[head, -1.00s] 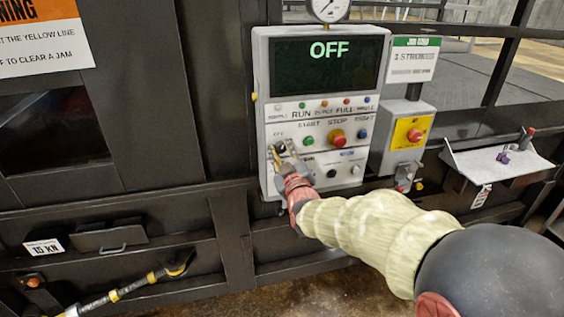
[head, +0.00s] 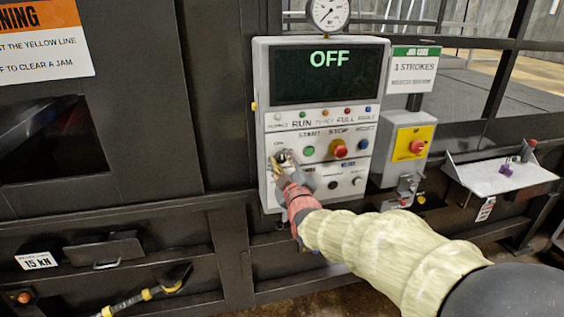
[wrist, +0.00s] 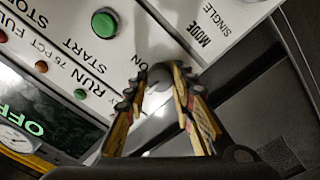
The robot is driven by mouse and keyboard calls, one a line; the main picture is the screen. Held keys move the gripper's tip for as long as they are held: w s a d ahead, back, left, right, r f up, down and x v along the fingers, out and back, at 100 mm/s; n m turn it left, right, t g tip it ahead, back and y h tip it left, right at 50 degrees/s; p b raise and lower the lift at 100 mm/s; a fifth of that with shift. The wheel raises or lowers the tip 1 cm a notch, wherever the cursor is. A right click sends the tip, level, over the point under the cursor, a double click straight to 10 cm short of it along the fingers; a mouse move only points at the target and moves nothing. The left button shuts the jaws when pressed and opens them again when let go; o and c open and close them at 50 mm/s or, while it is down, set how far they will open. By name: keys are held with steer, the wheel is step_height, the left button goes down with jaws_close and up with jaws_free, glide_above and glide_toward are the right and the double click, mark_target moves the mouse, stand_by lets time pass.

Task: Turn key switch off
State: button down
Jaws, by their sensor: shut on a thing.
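The control panel (head: 265,150) is a light grey box on the dark machine wall. Its display (head: 330,72) reads OFF in green. The key switch (wrist: 158,84) is at the panel's lower left, below an ON/OFF label, and shows as a grey round part in the wrist view. My gripper (head: 287,166) is at the switch, with its fingers on either side of it. In the wrist view my gripper (wrist: 158,88) is shut on the key switch. My fingers hide much of the switch in the head view, so its exact angle is unclear.
A green start button (head: 308,151), a red stop button (head: 340,148) and a blue button (head: 363,144) sit close by. A yellow-backed red emergency button (head: 417,146) is on a box to the right. A small shelf (head: 485,178) sticks out farther right.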

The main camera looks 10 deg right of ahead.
steer(key=c, duration=1.5)
jaws_free()
steer(key=s, duration=1.2)
steer(key=shift+a+f, duration=0.15)
steer(key=shift+f, duration=0.05)
